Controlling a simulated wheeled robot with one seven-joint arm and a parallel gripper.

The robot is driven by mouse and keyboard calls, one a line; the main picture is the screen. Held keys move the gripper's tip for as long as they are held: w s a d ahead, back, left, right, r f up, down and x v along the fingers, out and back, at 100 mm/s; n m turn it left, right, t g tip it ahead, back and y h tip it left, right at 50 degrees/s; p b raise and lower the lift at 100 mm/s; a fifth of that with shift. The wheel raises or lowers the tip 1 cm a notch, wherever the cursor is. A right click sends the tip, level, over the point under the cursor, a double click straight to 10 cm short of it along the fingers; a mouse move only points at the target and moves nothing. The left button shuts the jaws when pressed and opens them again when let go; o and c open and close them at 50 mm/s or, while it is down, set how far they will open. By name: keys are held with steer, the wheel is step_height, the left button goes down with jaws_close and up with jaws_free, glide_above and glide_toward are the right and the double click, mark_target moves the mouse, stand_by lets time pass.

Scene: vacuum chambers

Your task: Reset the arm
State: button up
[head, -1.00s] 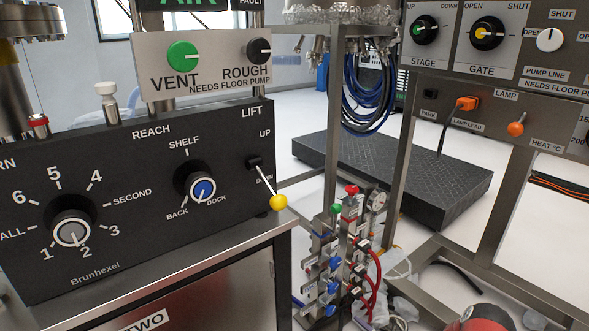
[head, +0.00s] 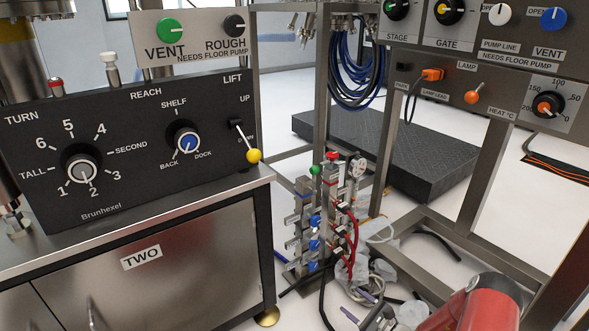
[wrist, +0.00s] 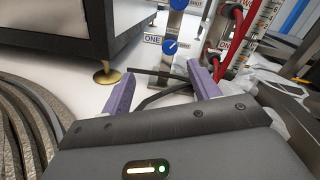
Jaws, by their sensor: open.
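My gripper (head: 358,305) shows at the bottom of the head view, low and in front of the valve stack, with its two purple fingertips apart. In the wrist view my gripper (wrist: 162,87) is open, and nothing is between its fingers. Beyond the fingers stand a blue knob (wrist: 170,47) and a label reading ONE. The rest of my arm is mostly out of view.
A valve stack (head: 304,225) with red hoses (head: 352,245) stands close to my gripper. A cabinet marked TWO (head: 180,265) is at left, its foot (wrist: 106,75) near the left finger. Frame rails (head: 440,258) cross at right. Dark cables lie on the floor.

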steer(key=s+a+r+n+g+p, duration=0.1)
steer(key=s+a+r+n+g, duration=0.3)
steer(key=r, duration=0.6)
steer(key=s+a+r+n+g+h+p, duration=0.1)
steer(key=s+a+r+n+g+p, duration=0.2)
steer(key=r+n, duration=0.5)
steer(key=s+a+r+n+g, duration=0.35)
steer(key=r+g, duration=0.25)
steer(key=r, duration=0.6)
steer(key=s+d+r+n+t+h+p, duration=0.1)
steer(key=s+d+r+n+h, duration=0.1)
steer(key=s+r, duration=0.4)
steer(key=s+d+r+n+t+h+p, duration=0.2)
steer(key=s+r+n+h, duration=0.1)
steer(key=s+r+h, duration=0.2)
steer(key=s+d+r+n+t+h+p, duration=0.1)
steer(key=s+r+h, duration=0.3)
steer(key=s+r, duration=0.4)
steer(key=shift+s+d+r+n+t, duration=0.15)
steer(key=shift+s+d+n+t, duration=0.55)
steer(key=shift+s+d+n, duration=0.15)
